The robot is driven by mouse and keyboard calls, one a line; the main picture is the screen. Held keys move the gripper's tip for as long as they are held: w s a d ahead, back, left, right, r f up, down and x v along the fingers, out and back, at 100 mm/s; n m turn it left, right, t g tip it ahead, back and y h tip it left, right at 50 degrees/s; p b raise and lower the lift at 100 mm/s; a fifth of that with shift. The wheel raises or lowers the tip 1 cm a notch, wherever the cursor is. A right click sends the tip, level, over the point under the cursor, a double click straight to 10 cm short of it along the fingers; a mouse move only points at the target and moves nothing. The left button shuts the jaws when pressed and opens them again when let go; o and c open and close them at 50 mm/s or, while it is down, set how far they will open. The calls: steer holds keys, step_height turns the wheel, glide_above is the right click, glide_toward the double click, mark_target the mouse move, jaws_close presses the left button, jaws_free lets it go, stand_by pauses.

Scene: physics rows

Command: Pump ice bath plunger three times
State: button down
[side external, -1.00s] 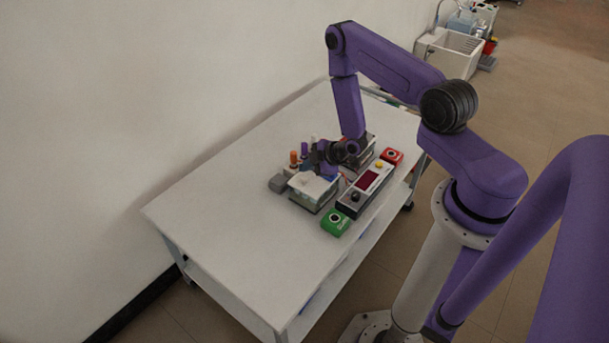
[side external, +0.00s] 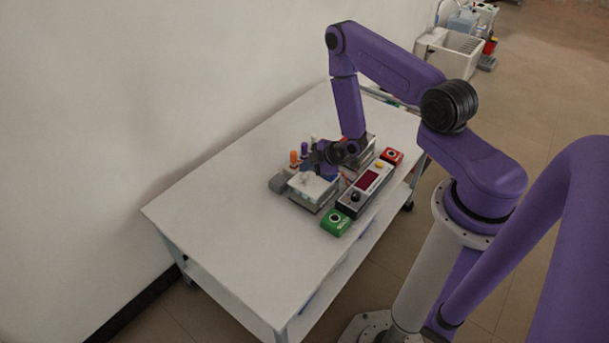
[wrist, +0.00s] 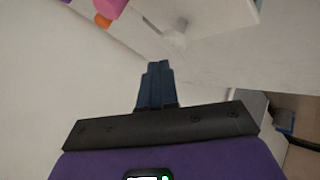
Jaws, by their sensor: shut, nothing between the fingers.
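A low box with a white top (side external: 312,188) stands on the table at its middle and looks like the ice bath. In the wrist view a pale knob (wrist: 176,38) stands out from a white surface, just ahead and to the right of my fingertips; it may be the plunger. My gripper (wrist: 157,68) is shut with its dark blue fingers together and nothing between them. In the side view my gripper (side external: 319,170) is low over the far edge of the white-topped box. I cannot tell whether the fingertips touch anything.
A control panel (side external: 367,188) with a red display lies beside the box, between a green button box (side external: 336,222) and a red one (side external: 392,156). Orange (side external: 294,158) and purple (side external: 304,149) capped pieces stand behind. The table's near left (side external: 230,220) is clear.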

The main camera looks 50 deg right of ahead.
mark_target(303, 175)
steer(key=shift+f, duration=0.2)
steer(key=shift+f, duration=0.25)
steer(key=shift+f, duration=1.15)
stand_by(1.5)
steer(key=shift+r, duration=1.6)
steer(key=shift+r, duration=2.5)
